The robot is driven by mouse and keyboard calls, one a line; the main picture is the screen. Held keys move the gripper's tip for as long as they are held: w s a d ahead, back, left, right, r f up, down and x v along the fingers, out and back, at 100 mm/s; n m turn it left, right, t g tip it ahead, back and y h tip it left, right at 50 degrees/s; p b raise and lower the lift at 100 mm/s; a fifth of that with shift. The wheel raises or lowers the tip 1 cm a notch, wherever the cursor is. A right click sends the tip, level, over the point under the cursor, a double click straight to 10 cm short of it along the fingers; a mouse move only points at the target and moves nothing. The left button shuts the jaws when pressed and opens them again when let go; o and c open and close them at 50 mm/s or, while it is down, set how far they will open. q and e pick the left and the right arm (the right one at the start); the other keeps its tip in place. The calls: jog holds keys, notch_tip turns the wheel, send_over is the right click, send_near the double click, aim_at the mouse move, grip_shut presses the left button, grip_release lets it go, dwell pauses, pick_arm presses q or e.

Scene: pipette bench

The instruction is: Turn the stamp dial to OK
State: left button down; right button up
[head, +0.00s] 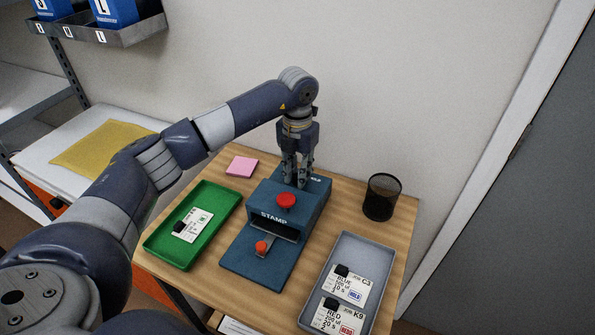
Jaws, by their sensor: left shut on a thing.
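The blue stamp machine (312,207) stands near the middle of the wooden table, with "STAMP" on its front. My left gripper (297,183) points straight down at the back of the machine's top, shut on the stamp dial there. The fingers hide the dial, so its setting cannot be read; only part of some white lettering shows to their right. My right gripper is not in view.
A green tray (236,205) with one card lies left of the machine. A grey tray (373,254) with two cards, marked HOLD and REDO, lies to the right. A black mesh cup (381,197) stands at the back right, and pink notes (242,166) lie at the back left.

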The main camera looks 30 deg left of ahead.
pick_arm(q)
jog(key=n, duration=0.5)
jog(key=shift+p, duration=0.35)
jog(key=shift+n, duration=0.5)
jog(key=c, duration=1.4)
grip_release()
jog(key=shift+o, duration=0.2)
jog(key=shift+r, duration=4)
jog(key=shift+c, duration=0.2)
